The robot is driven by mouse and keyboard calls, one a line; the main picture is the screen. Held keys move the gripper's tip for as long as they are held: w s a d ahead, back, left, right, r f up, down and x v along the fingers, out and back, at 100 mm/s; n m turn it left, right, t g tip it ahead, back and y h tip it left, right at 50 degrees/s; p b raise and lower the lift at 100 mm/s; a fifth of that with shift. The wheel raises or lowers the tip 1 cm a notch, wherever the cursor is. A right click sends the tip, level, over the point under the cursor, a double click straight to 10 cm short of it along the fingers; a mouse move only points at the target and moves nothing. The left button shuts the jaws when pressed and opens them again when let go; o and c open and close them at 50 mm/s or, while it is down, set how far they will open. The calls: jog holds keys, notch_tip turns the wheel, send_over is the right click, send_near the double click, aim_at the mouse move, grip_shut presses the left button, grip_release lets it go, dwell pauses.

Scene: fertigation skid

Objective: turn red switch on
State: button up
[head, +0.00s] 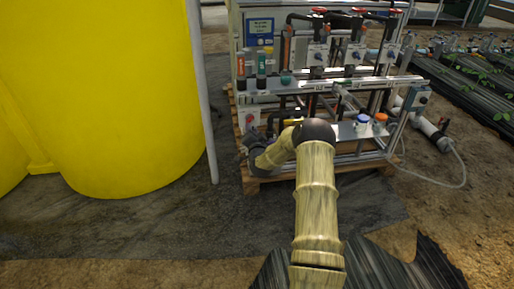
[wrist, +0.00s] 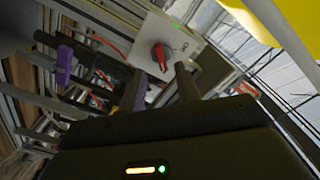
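The red switch (wrist: 160,55) is a red rotary knob on the face of a light grey box (wrist: 178,38) in the wrist view. In the head view the red switch (head: 250,118) shows small on a pale box at the left side of the skid. My gripper (wrist: 159,70) points at the knob, its two dark fingers apart with nothing between them. The fingertips appear just short of the knob; I cannot tell whether they touch it. In the head view my gripper (head: 246,143) is small and dark, just below the box. The knob's exact angle is hard to read.
The skid stands on a wooden pallet (head: 262,184), with pipes and several red-topped valves (head: 318,11) above. A large yellow tank (head: 110,90) and a grey post (head: 203,90) stand to the left. A purple fitting (wrist: 64,66) lies left of the box. Ground in front is open.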

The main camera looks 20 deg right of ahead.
jog(key=p+v, duration=0.3)
jog(key=v, duration=0.9)
jog(key=shift+p, duration=0.3)
jog(key=shift+s, duration=0.1)
jog(key=s+a+r+n+g+y+p, duration=0.1)
jog(key=s+a+r+n+g+y, duration=0.1)
jog(key=a+r+n+g+y, duration=0.3)
jog(key=s+a+r+n+g+p, duration=0.1)
jog(key=s+a+r+n+p, duration=0.15)
jog(key=a, duration=0.45)
jog(key=s+a+r+n+g+p, duration=0.1)
jog(key=s+a+r+n+g, duration=0.15)
jog(key=s, duration=0.55)
jog(key=s+a+r+n+g, duration=0.1)
jog(key=s+a+r+g, duration=0.15)
jog(key=s, duration=0.65)
jog(key=s+a+r+n+g+p, duration=0.15)
jog(key=s+r+g, duration=0.25)
jog(key=s, duration=0.4)
jog(key=w+p+v, duration=0.2)
jog(key=p+v, duration=1)
jog(key=w+r+p+v, duration=0.1)
jog(key=w+p+v, duration=0.2)
jog(key=p+v, duration=0.9)
jog(key=w+p+v, duration=0.2)
jog(key=p+v, duration=1)
jog(key=p, duration=0.1)
jog(key=shift+r, duration=0.7)
